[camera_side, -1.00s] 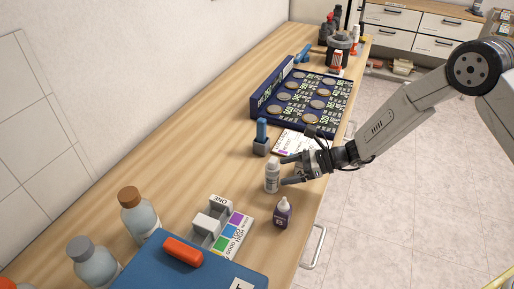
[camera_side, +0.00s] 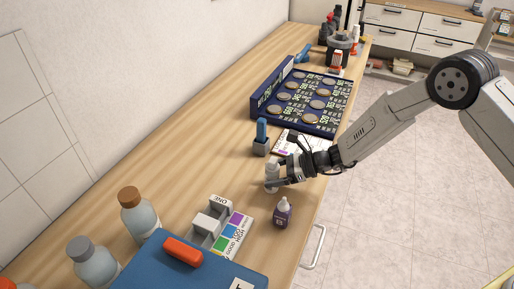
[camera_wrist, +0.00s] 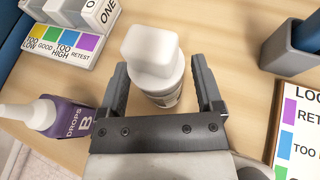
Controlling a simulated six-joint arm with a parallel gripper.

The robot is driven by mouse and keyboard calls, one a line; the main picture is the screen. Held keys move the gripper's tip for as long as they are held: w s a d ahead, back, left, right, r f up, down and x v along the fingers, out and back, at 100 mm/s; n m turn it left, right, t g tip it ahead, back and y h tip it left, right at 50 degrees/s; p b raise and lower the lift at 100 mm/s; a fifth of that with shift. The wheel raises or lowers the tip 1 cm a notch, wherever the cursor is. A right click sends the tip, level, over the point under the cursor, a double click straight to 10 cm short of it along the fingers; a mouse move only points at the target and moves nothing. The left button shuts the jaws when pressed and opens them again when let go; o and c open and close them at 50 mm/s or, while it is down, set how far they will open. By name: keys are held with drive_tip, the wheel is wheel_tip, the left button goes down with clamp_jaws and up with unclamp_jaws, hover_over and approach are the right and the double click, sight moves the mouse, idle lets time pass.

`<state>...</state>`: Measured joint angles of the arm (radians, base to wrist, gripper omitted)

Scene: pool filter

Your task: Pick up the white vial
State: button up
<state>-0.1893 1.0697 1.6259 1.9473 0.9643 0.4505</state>
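The white vial (camera_wrist: 155,60) stands upright on the wooden table, with a white cap and a label low on its body. In the side view the vial (camera_side: 271,176) is partly hidden by my gripper (camera_side: 277,173). In the wrist view my gripper (camera_wrist: 163,92) has a finger on each side of the vial, with a visible gap at the right finger. The fingers are open around it. Whether the left finger touches the vial I cannot tell.
A purple drops bottle (camera_side: 283,213) stands close by, towards the table's front edge. A colour-chart holder (camera_side: 228,232) is nearby. A grey holder with a blue item (camera_side: 261,138) and a white colour card (camera_side: 288,142) lie beyond. A blue case (camera_side: 190,265) fills the near end.

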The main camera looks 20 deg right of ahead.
clamp_jaws()
drive_tip(key=shift+r, duration=0.2)
drive_tip(key=shift+r, duration=0.85)
drive_tip(key=s+d+r, duration=0.5)
drive_tip(key=s+r, duration=0.6)
drive_tip(key=s, duration=0.2)
